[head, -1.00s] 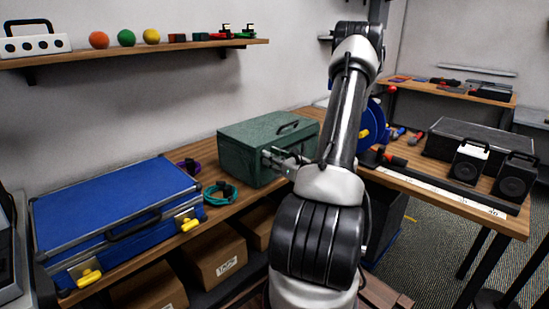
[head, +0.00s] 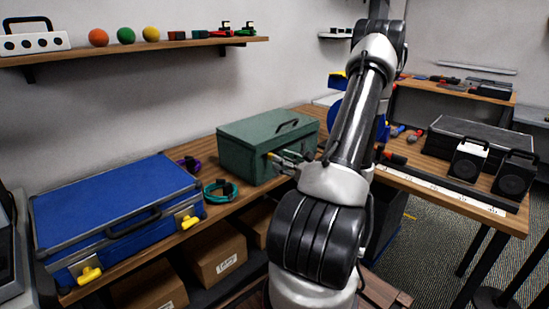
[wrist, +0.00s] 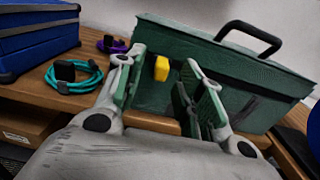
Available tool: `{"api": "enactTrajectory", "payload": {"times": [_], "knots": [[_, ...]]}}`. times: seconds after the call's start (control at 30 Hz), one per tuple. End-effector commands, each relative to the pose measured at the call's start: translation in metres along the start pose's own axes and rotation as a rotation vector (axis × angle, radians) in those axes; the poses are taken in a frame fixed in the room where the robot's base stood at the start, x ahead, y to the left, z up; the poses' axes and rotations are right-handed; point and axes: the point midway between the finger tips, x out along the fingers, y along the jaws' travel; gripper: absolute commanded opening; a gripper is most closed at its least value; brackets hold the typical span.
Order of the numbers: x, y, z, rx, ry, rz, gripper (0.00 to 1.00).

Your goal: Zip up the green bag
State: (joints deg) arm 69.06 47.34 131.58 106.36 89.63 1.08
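The green bag (head: 252,160) is a boxy case with a black handle on its lid, standing on the wooden bench. Its front and lid fill much of the wrist view (wrist: 262,98). A yellow pull (wrist: 161,68) shows on its front near the left end, seen between my fingers. My gripper (head: 281,160) is in front of the bag. In the wrist view my gripper (wrist: 166,72) is open, with one finger on each side of the yellow pull. I cannot tell whether a finger touches the pull or the bag.
A blue case (head: 115,210) with yellow latches stands left on the bench. A teal cable coil (head: 220,191) and a purple one (head: 189,165) lie between the cases. Cardboard boxes (head: 215,255) sit below the bench.

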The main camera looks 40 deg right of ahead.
Motion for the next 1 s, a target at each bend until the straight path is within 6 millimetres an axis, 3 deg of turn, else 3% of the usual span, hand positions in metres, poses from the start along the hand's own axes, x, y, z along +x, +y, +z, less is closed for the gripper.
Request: {"api": "enactTrajectory", "payload": {"times": [0.1, 0.33, 1.0], "knots": [[-0.028, -0.001, 0.0, 0.003, 0.0, -0.005, 0.38], [-0.058, 0.0, 0.0, 0.001, 0.0, -0.001, 0.38], [-0.063, 0.001, -0.001, 0.002, 0.003, 0.002, 0.38]]}}
